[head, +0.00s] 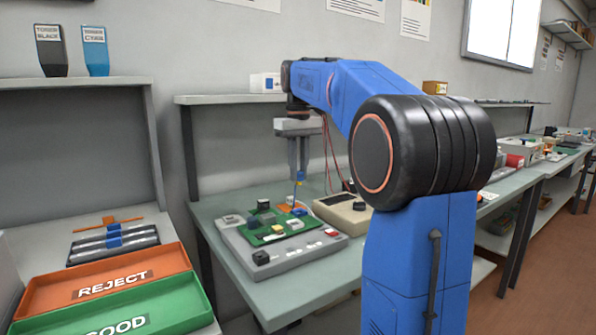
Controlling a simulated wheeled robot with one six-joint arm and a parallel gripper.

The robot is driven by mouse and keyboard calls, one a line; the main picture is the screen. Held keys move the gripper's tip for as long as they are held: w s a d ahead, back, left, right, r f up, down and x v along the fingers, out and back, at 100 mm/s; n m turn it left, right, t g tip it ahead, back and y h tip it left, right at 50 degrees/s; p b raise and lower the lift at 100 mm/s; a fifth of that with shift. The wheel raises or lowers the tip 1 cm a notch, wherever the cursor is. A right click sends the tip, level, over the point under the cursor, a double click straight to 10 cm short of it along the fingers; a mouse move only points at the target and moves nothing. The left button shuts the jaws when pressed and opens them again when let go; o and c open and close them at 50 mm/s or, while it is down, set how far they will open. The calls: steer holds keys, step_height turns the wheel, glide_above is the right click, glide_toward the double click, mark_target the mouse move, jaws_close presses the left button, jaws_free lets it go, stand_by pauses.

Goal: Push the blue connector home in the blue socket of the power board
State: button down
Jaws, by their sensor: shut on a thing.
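My gripper (299,177) points down over the right rear part of the power board, its two fingers close together. It is shut on the small blue connector (299,178), which sits at the fingertips above the board. A thin dark line, perhaps a lead, runs down from the connector toward the board. The green power board (252,241) lies on a grey fixture (268,262) on the bench and carries several dark, white and yellow parts. I cannot make out the blue socket for certain at this size.
A beige box (340,212) stands right of the fixture, with red wires hanging behind. My blue arm hides part of the bench. An orange REJECT tray (165,262) and a green GOOD tray (190,298) are at the left. The bench's front left (285,300) is clear.

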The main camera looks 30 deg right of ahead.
steer(key=shift+d+f, duration=0.15)
steer(key=shift+f, duration=3)
steer(key=shift+f, duration=1.55)
steer(key=c, duration=1.6)
jaws_free()
steer(key=shift+o, duration=0.2)
step_height(320, 180, up, 17)
steer(key=shift+f, duration=0.1)
steer(key=shift+r, duration=0.3)
